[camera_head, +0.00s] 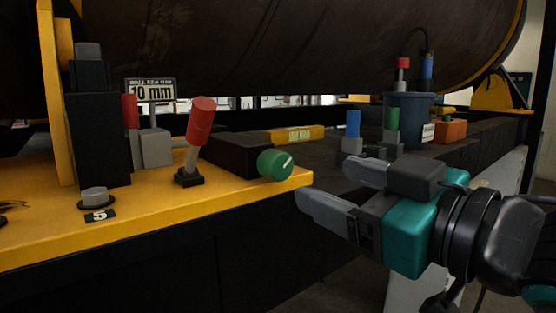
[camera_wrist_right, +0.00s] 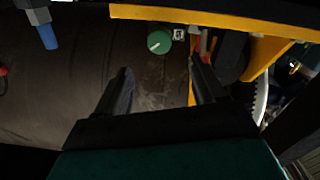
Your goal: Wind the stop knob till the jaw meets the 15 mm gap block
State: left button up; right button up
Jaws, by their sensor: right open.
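The stop knob appears to be the round green knob (camera_head: 276,164) with a pale line across its face, at the right end of the yellow bench, on the end of a black housing (camera_head: 236,152). The green knob (camera_wrist_right: 158,41) also shows in the right wrist view, beyond the fingertips. My right gripper (camera_head: 324,180) is open and empty, just right of the knob and apart from it. Its two fingers (camera_wrist_right: 160,68) stand apart in the right wrist view. I cannot tell the jaw or the 15 mm gap block for sure. My left gripper is not in view.
A red-handled lever (camera_head: 201,122) stands left of the knob. Blue-topped (camera_head: 353,124) and green-topped (camera_head: 392,120) pieces and a dark bin (camera_head: 410,108) stand at the right, beyond my gripper.

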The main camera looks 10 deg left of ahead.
aim_at(282, 166)
jog(key=x, duration=1.1)
jog(key=shift+w+a, duration=0.15)
jog(key=c, duration=1)
